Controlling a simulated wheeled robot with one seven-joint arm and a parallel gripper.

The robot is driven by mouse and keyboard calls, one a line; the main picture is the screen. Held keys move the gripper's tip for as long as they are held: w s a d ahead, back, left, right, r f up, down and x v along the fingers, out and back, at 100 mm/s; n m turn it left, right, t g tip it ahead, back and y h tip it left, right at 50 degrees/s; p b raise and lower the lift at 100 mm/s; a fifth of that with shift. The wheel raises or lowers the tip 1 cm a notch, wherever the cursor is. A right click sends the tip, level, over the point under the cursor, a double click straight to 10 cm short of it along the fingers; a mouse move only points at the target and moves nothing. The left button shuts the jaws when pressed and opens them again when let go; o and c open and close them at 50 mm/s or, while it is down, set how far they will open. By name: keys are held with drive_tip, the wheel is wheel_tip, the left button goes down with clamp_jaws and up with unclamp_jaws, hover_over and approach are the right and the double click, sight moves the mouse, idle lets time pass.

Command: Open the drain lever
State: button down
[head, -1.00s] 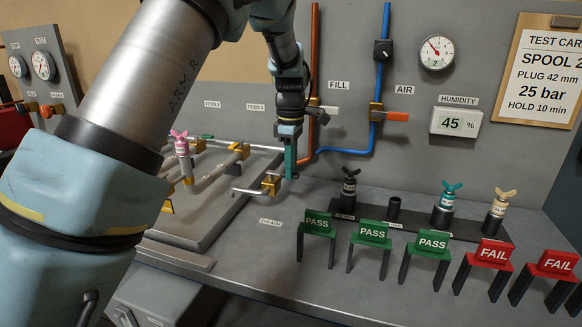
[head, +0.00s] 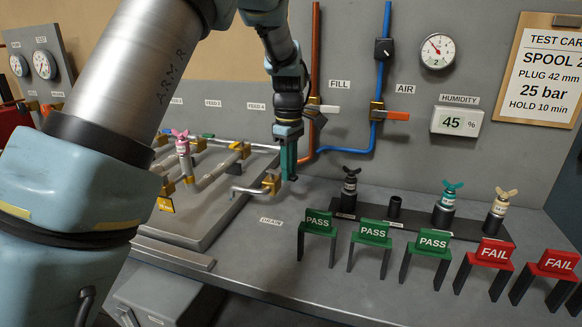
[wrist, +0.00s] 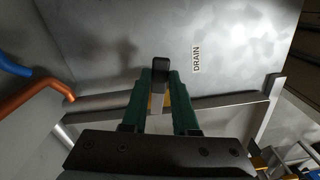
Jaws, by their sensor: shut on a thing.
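My gripper (head: 289,178) points down at the brass drain valve (head: 271,184) at the right end of the pipework in the head view. In the wrist view its green fingers (wrist: 161,76) are closed around a black lever (wrist: 160,64), which stands out a little beyond the fingertips. A bit of brass shows between the fingers below it. The DRAIN label (wrist: 196,60) is on the grey surface beside the lever, and it also shows in the head view (head: 271,221). In the head view the fingers hide most of the lever, so its exact angle is unclear.
The orange pipe (wrist: 38,107) and blue pipe (wrist: 14,68) run close beside my gripper. A dark rack (head: 418,222) with several plugs stands to the right. Green PASS stands (head: 373,232) and red FAIL stands (head: 492,252) line the bench front.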

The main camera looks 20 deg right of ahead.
drive_tip(key=shift+w+a+m, duration=0.1)
drive_tip(key=shift+a+m, duration=1.05)
drive_tip(key=shift+m, duration=1.35)
drive_tip(key=shift+w+a+m, duration=0.15)
drive_tip(key=shift+a+m, duration=1.05)
drive_tip(key=shift+m, duration=1.3)
drive_tip(key=shift+w+a+m, duration=0.1)
drive_tip(key=shift+a+m, duration=1.05)
drive_tip(key=shift+m, duration=1.35)
drive_tip(key=c, duration=0.7)
unclamp_jaws()
drive_tip(key=shift+r, duration=0.1)
wheel_tip(320, 180, up, 11)
drive_tip(key=shift+f+b, duration=0.2)
drive_tip(key=shift+b, duration=0.75)
